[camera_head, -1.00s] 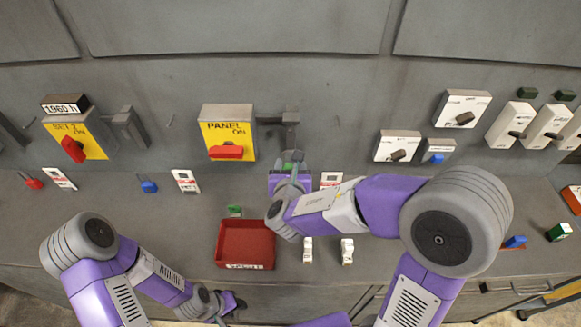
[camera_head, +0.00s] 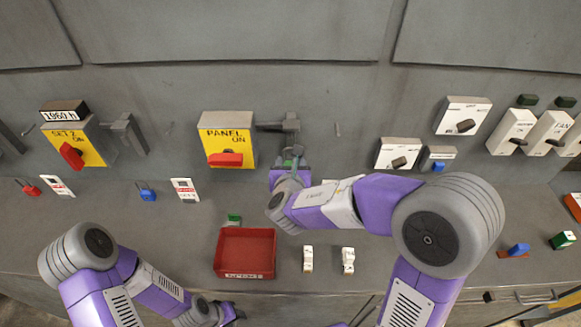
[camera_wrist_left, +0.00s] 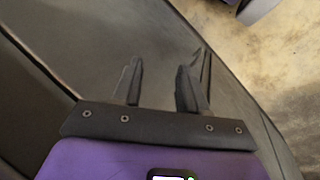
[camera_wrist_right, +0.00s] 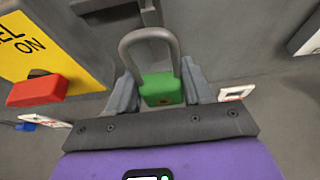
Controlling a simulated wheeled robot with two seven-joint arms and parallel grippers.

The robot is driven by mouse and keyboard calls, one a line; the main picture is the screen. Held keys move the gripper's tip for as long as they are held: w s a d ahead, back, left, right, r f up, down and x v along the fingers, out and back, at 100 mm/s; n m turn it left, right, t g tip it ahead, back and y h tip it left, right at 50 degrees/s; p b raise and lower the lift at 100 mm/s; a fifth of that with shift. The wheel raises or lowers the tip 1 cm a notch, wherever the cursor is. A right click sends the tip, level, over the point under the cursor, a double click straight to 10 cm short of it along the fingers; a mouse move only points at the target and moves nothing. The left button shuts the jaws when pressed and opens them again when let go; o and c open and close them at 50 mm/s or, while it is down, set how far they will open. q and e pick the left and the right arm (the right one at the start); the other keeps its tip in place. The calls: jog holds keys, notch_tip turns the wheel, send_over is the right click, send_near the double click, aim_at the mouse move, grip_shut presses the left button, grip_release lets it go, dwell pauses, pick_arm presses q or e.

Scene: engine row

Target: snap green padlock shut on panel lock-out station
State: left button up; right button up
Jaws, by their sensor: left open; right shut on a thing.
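The green padlock (camera_wrist_right: 162,88) is between the fingers of my right gripper (camera_wrist_right: 160,92), which is shut on its body. Its grey shackle (camera_wrist_right: 150,38) points up towards the wall; I cannot tell whether it is latched. In the head view the right gripper (camera_head: 290,170) is just below the grey bracket (camera_head: 283,124) beside the yellow PANEL switch box (camera_head: 228,140). The bracket also shows at the top of the right wrist view (camera_wrist_right: 150,12), above the shackle; contact cannot be told. My left gripper (camera_wrist_left: 160,85) is open and empty, low by the bench's front edge.
A red tray (camera_head: 217,255) stands on the bench, with a small green item (camera_head: 234,218) behind it. Two white items (camera_head: 348,260) lie right of the tray. The SET 2 switch box (camera_head: 75,146) is at left, with tags and blue and red padlocks below. White switch boxes are at right.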

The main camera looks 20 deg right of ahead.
aim_at(291, 145)
jog(key=shift+w+d+f+b, duration=0.1)
jog(key=shift+w+d+b, duration=0.1)
jog(key=shift+w, duration=0.4)
jog(key=shift+w+d+b, duration=0.1)
jog(key=shift+w+d, duration=0.05)
jog(key=shift+w, duration=0.4)
jog(key=w, duration=0.2)
jog(key=w+d+b, duration=0.1)
jog(key=w, duration=0.1)
jog(key=shift+w+d+f, duration=0.1)
jog(key=shift+w+d, duration=0.05)
jog(key=shift+w, duration=0.25)
dwell(0.5)
dwell(0.5)
jog(key=shift+r+p, duration=0.4)
jog(key=shift+r, duration=0.1)
jog(key=shift+r+p, duration=0.6)
jog(key=shift+r, duration=0.25)
jog(key=shift+f, duration=0.2)
jog(key=shift+f+b, duration=0.35)
jog(key=shift+b, duration=0.3)
